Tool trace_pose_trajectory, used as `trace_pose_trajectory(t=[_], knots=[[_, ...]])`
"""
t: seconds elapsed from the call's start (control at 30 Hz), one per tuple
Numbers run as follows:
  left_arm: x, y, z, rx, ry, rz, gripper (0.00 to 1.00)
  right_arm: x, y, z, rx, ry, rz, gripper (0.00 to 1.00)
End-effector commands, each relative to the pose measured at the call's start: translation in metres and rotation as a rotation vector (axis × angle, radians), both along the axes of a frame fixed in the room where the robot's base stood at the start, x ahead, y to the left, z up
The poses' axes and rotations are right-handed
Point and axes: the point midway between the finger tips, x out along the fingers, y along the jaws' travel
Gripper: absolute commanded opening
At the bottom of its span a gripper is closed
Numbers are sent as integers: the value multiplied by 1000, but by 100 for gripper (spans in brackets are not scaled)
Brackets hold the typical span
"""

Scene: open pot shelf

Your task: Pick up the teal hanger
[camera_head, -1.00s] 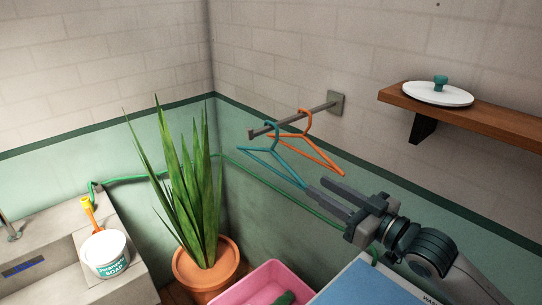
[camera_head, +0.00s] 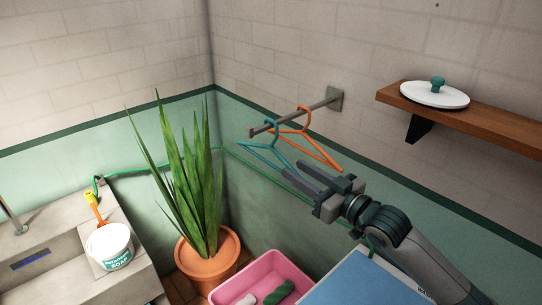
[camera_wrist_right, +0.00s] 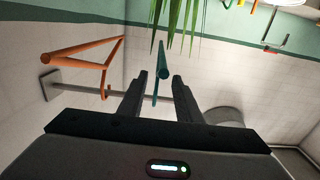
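The teal hanger (camera_head: 262,149) hangs by its hook from the wall rail (camera_head: 318,111), near its free end. In the right wrist view the teal hanger (camera_wrist_right: 161,75) shows nearly edge-on, in the gap between the fingers with space on both sides. My right gripper (camera_head: 296,174) is open, its fingers pointing at the hanger's lower right part. It also shows in the right wrist view (camera_wrist_right: 158,90), with nothing clamped. The fingers partly hide the hanger's lower right end in the head view. My left gripper is out of view.
An orange hanger (camera_head: 318,146) hangs just right of the teal one, close to my right gripper. A wooden shelf (camera_head: 480,118) with a white lid (camera_head: 434,95) is at right. A potted plant (camera_head: 208,262) and a pink tub (camera_head: 262,278) stand below.

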Motion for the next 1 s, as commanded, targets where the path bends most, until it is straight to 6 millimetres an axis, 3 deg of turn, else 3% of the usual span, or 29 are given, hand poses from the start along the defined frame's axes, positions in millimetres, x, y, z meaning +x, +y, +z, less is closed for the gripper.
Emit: trace_pose_trajectory(t=[0.37, 0.97, 1.0], knots=[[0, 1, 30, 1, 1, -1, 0, 29, 28, 7, 1, 1, 0, 31], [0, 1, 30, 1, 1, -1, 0, 34, 32, 3, -1, 1, -1, 31], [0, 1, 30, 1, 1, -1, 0, 34, 32, 3, -1, 1, -1, 22]])
